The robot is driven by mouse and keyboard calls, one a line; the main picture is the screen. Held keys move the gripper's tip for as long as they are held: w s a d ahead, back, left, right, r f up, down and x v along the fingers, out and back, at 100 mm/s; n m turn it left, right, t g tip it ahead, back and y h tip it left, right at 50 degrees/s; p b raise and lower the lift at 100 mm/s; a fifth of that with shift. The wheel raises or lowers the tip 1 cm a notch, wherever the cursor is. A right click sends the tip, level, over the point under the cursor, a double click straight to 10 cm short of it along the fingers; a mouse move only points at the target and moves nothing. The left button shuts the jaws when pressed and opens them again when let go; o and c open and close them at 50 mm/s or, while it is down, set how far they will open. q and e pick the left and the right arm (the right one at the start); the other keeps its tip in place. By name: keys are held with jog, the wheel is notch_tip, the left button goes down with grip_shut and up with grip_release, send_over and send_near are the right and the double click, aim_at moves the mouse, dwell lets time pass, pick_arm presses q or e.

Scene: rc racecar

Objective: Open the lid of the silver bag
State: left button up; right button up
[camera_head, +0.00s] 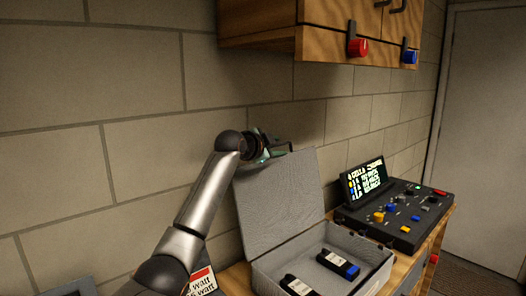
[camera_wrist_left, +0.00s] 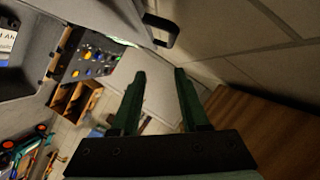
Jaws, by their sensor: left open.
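The silver bag (camera_head: 262,266) sits on the wooden bench, a grey case whose lid (camera_head: 278,196) stands raised, tilted back near the block wall. Its inside is visible in the head view. My left gripper (camera_head: 280,150) is at the lid's top edge, partly hidden; I cannot tell from the head view whether it touches the lid. In the left wrist view its two green fingers (camera_wrist_left: 158,77) are apart with nothing between them. A grey part of the bag (camera_wrist_left: 40,45) fills the upper left there, with a dark handle beside it. My right gripper is not in view.
Two black batteries (camera_head: 338,264) (camera_head: 299,286) lie inside the bag. A black control panel with a lit screen (camera_head: 367,178) stands to its right. A wooden cabinet (camera_head: 330,22) with red and blue knobs hangs above. A red and white sign (camera_head: 201,281) is behind my left arm.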

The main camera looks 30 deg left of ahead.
pick_arm(q)
jog(key=b+v, duration=0.2)
jog(key=v, duration=0.5)
jog(key=shift+s, duration=0.35)
jog(key=shift+d, duration=0.1)
